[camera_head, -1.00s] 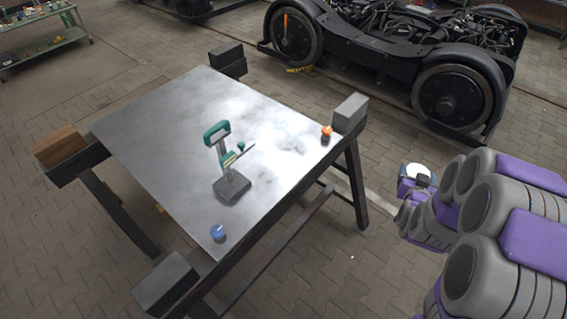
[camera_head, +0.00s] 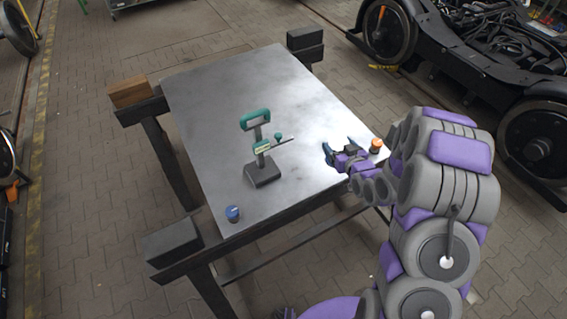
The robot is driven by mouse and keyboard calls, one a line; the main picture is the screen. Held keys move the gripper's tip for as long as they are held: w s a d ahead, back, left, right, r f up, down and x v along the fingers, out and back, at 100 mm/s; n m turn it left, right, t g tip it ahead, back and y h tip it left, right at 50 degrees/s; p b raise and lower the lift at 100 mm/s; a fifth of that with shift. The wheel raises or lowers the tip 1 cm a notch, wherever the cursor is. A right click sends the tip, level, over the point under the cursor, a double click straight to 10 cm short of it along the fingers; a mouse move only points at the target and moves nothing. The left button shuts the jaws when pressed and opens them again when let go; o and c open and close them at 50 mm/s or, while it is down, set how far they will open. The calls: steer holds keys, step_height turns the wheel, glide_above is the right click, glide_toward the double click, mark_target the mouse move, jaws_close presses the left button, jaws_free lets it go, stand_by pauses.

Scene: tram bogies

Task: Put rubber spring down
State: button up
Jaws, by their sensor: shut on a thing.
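My gripper (camera_head: 341,152) is over the right part of the metal tabletop (camera_head: 225,85), left of a small orange-topped piece (camera_head: 376,146). It is shut on a small dark thing, taken to be the rubber spring; its shape is too small and too covered by the fingers to make out. I cannot tell whether it touches the tabletop. A green-handled device (camera_head: 262,165) with a dark base stands upright on the tabletop, left of my gripper. A small blue piece (camera_head: 233,213) stands near the table's front corner.
A wooden block (camera_head: 130,92) and dark blocks (camera_head: 172,243) sit on the table frame's corners. A bogie (camera_head: 470,65) with wheels stands behind at the right. The far left part of the tabletop is clear.

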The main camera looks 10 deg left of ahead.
steer(key=s+f+n+y, duration=0.1)
steer(key=s+a+f+n+g+y, duration=0.1)
steer(key=f+y, duration=0.1)
steer(key=shift+s+f+n+g+p, duration=0.15)
steer(key=shift+s+n+g+p, duration=0.15)
steer(key=shift+p, duration=0.1)
steer(key=s+a+f+n+g+y, duration=0.2)
steer(key=s+a+f+n+g, duration=0.1)
steer(key=s+a, duration=0.15)
steer(key=shift+t+y, duration=0.3)
steer(key=x, duration=0.5)
steer(key=b+x, duration=0.1)
steer(key=x, duration=0.5)
steer(key=r+b+x, duration=0.1)
steer(key=x, duration=0.4)
steer(key=shift+w+a+f, duration=0.1)
steer(key=shift+w+a, duration=0.25)
steer(key=shift+w, duration=0.05)
steer(key=shift+a, duration=0.2)
steer(key=o, duration=1.4)
steer(key=shift+d, duration=0.25)
